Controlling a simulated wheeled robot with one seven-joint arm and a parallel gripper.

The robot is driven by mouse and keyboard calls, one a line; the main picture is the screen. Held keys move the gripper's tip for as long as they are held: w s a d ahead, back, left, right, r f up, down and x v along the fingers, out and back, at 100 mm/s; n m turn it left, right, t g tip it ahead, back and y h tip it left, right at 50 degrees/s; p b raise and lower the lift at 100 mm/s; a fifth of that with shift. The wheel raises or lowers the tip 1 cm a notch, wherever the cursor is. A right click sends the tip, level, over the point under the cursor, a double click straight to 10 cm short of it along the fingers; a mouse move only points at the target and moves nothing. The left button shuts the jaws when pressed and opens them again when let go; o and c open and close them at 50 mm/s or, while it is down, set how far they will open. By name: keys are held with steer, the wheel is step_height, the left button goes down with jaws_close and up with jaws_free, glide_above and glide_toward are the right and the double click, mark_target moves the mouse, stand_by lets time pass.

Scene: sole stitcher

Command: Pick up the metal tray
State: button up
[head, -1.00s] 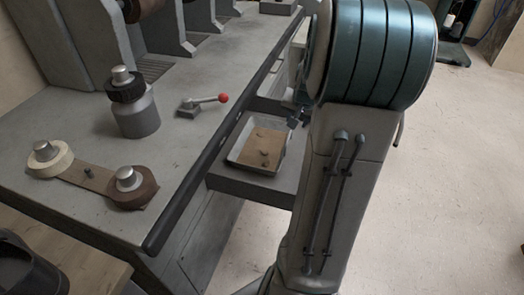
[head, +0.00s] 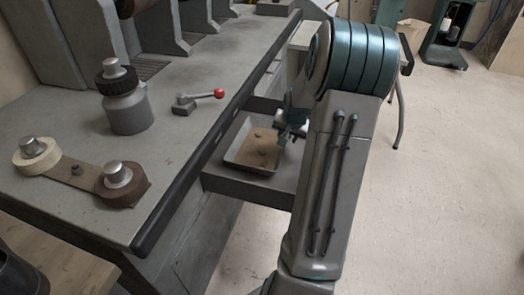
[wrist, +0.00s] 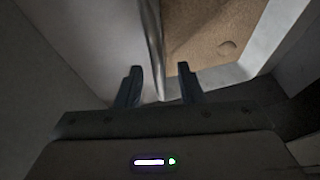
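The metal tray (head: 237,143) is a shallow grey tray with a brown bottom and a few small dark lumps in it. It sits in an open drawer of the workbench. My gripper (head: 290,133) is at the tray's right side in the head view. In the wrist view my gripper (wrist: 160,69) is open, with its two dark fingers apart. The tray's rim (wrist: 152,40) runs into the gap between them, with the brown bottom to the right. I cannot tell whether the fingers touch it. My arm hides part of the drawer's right side.
The drawer (head: 245,188) has a grey front wall close to the tray. The bench edge (head: 205,150) runs along its left. On the bench stand a grey bottle (head: 128,108), a red-knobbed lever (head: 200,99) and two rolls on a plate (head: 75,170).

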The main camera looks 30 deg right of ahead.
jaws_close()
steer(key=shift+r, duration=0.15)
